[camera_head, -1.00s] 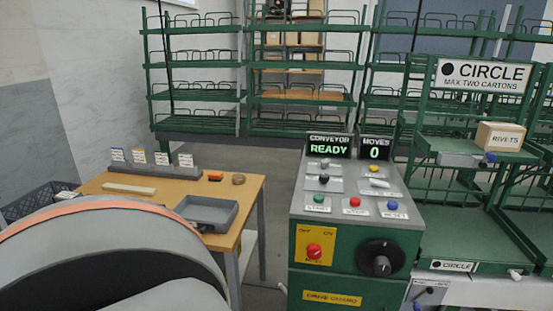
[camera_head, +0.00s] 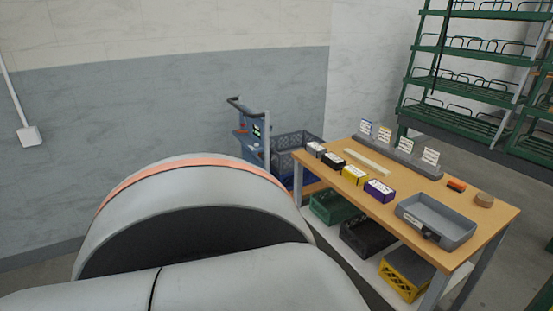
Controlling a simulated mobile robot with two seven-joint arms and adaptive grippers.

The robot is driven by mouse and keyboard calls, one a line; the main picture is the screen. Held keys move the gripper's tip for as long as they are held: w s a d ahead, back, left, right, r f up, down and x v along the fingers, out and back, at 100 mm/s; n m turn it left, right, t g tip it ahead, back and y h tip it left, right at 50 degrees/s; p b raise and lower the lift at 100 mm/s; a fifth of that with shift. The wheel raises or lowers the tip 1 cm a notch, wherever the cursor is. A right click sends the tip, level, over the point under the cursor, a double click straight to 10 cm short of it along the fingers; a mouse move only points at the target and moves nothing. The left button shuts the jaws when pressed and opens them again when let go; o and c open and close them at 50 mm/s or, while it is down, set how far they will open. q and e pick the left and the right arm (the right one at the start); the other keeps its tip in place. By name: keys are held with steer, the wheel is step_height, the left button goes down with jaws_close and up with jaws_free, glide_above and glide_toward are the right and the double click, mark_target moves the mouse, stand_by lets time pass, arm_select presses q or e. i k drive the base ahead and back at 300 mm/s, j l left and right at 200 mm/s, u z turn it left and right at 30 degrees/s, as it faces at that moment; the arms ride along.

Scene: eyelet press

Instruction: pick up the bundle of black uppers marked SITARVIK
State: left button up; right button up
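A row of small bundles lies along the near left edge of the wooden table, right of the middle of the head view. A black bundle (camera_head: 333,162) with a pale label on top sits second from the far end; I cannot read its marking. A pale-topped bundle (camera_head: 315,149) is beyond it, and a yellow bundle (camera_head: 354,175) and a purple bundle (camera_head: 380,190) are on its nearer side. Neither of my grippers shows. A large grey link of my own arm fills the lower left, well apart from the bundles.
The wooden table (camera_head: 477,204) also holds a grey tray (camera_head: 436,220), a pale bar (camera_head: 367,162), a card rack (camera_head: 400,157), an orange item (camera_head: 456,185) and a brown roll (camera_head: 484,200). Green (camera_head: 333,206), black (camera_head: 367,238) and yellow (camera_head: 404,276) crates sit below. A cart (camera_head: 262,140) stands behind.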

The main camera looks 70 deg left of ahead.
mark_target(332, 160)
steer(key=j+u, duration=0.15)
steer(key=u, duration=1.75)
steer(key=j+z, duration=0.2)
steer(key=z, duration=0.85)
steer(key=i+j+z, duration=0.1)
steer(key=j+z, duration=0.7)
steer(key=k+j+z, duration=0.1)
steer(key=j+z, duration=0.35)
steer(key=j, duration=0.6)
steer(key=k+j, duration=0.1)
steer(key=j, duration=0.4)
steer(key=j+z, duration=0.1)
steer(key=j, duration=0.4)
steer(key=k+j, duration=0.15)
steer(key=j, duration=0.35)
steer(key=k+j+z, duration=0.15)
steer(key=j, duration=0.35)
